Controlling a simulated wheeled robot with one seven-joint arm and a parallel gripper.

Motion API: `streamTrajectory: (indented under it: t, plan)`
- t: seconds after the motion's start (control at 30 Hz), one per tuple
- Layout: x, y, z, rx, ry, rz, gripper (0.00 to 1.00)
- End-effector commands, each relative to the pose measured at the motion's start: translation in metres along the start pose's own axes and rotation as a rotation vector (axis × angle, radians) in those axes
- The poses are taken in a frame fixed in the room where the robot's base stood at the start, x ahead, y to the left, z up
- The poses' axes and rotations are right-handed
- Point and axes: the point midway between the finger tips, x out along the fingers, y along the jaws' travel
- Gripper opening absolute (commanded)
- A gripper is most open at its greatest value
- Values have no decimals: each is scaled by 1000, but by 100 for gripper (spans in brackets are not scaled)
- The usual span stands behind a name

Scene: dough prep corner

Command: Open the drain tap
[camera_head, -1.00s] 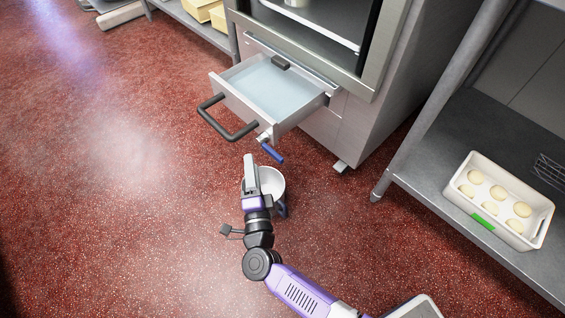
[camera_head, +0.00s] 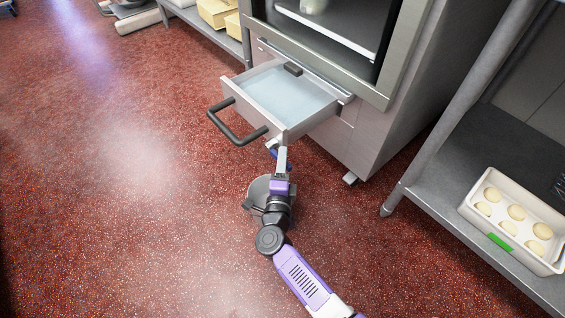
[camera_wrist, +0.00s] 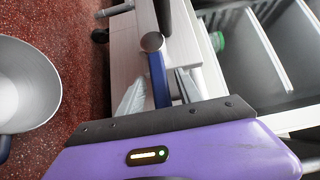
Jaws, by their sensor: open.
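The drain tap (camera_head: 271,143) sits at the near corner of the pulled-out drawer (camera_head: 252,108), which holds pale, clear liquid. Its blue lever (camera_wrist: 158,78) shows in the wrist view, below a round silver end. My gripper (camera_head: 282,155) is at the tap in the head view and hides much of the lever. In the wrist view my gripper's fingers (camera_wrist: 160,92) are apart, one on each side of the blue lever. I cannot tell whether either finger touches it. A metal bucket (camera_head: 258,188) stands on the floor below, partly hidden by my arm; it also shows in the wrist view (camera_wrist: 40,88).
The drawer's black handle (camera_head: 237,133) sticks out to the left of the tap. A steel cabinet (camera_head: 385,130) rises behind. At right, a shelf (camera_head: 440,190) holds a white tray (camera_head: 479,223) of dough balls. The red floor at left is clear.

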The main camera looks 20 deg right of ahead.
Motion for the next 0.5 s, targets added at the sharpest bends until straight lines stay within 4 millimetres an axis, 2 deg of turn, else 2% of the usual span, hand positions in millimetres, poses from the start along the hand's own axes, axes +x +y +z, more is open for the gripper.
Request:
streamTrajectory:
  t: [0.2,0.4,0.5]
  plan:
    - [0,0,0,-1,0,0,40]
    - [0,0,0,-1,0,0,1]
    - [0,0,0,0,0,0,0]
